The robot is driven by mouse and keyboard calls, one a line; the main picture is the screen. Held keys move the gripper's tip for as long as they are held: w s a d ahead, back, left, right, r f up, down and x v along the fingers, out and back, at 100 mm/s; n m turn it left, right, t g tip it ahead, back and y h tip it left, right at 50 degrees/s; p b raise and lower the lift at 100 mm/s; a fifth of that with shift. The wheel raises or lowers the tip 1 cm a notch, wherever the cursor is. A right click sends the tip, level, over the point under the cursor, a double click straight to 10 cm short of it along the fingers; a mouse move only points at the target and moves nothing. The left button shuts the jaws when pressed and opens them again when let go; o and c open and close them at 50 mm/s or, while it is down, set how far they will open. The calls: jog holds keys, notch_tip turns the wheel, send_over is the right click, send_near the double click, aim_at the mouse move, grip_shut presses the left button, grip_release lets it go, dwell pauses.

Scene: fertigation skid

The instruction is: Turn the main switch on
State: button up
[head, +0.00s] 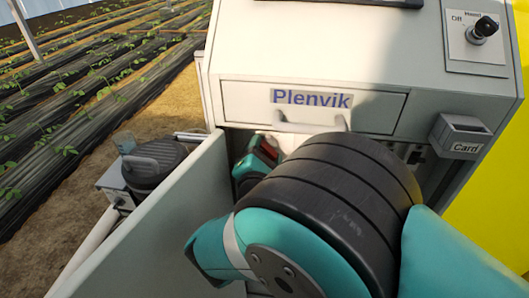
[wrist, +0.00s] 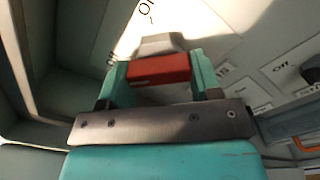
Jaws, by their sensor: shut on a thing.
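In the wrist view, the main switch's red handle (wrist: 160,69) lies between the teal fingers of my gripper (wrist: 158,66), which is shut on it. A grey piece (wrist: 160,43) sits just past the red handle. My arm hides most of the switch there.
An open door or side panel (head: 150,225) stands left of my arm. A "Plenvik" front with a handle (head: 310,98) is above the opening. A key-like knob (head: 483,28) and a "Card" holder (head: 460,133) are at right. A black-lidded vessel (head: 152,160) stands at left.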

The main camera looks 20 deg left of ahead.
jog(key=shift+f, duration=0.15)
jog(key=m+b, duration=0.3)
jog(key=shift+f+m+b, duration=0.1)
jog(key=shift+m+b, duration=0.2)
jog(key=shift+b, duration=0.1)
jog(key=m+b, duration=0.5)
jog(key=shift+s+a+b, duration=0.1)
jog(key=shift+b, duration=0.25)
jog(key=m+b, duration=0.4)
jog(key=b, duration=0.1)
jog(key=m+b, duration=0.2)
jog(key=shift+r, duration=0.25)
jog(key=m+b, duration=0.3)
jog(key=shift+r, duration=0.25)
jog(key=shift+r+b, duration=0.1)
jog(key=shift+b, duration=0.25)
jog(key=o, duration=0.9)
jog(key=shift+o, duration=0.2)
